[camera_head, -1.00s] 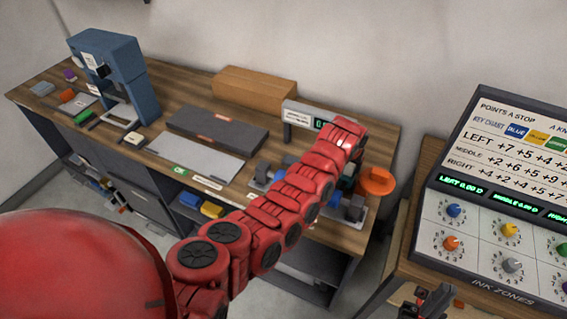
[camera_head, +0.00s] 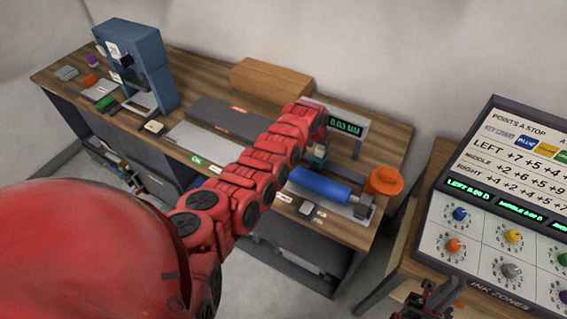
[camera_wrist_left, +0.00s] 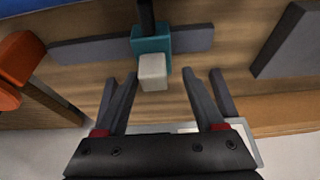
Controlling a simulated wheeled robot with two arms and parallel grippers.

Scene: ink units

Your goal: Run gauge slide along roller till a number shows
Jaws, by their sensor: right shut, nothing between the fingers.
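The blue roller (camera_head: 318,186) lies on its stand near the bench's right end. A corner of it shows in the left wrist view (camera_wrist_left: 12,12). The teal gauge slide (camera_wrist_left: 151,42) sits on a grey rail (camera_wrist_left: 90,49), with a pale knob (camera_wrist_left: 153,72) facing my left gripper (camera_wrist_left: 161,80). That gripper is open, its fingers on either side of the knob with gaps showing. In the head view my arm partly hides the slide (camera_head: 318,152). The green readout (camera_head: 345,128) shows digits ending in MM, seemingly 0.03. My right gripper (camera_head: 430,298) is shut and empty at the bottom.
An orange round knob (camera_head: 384,180) stands at the roller's right end. A wooden box (camera_head: 277,78) and dark slab (camera_head: 228,116) lie behind. A blue press (camera_head: 137,62) stands at left. The ink-zones console (camera_head: 480,235) is at right.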

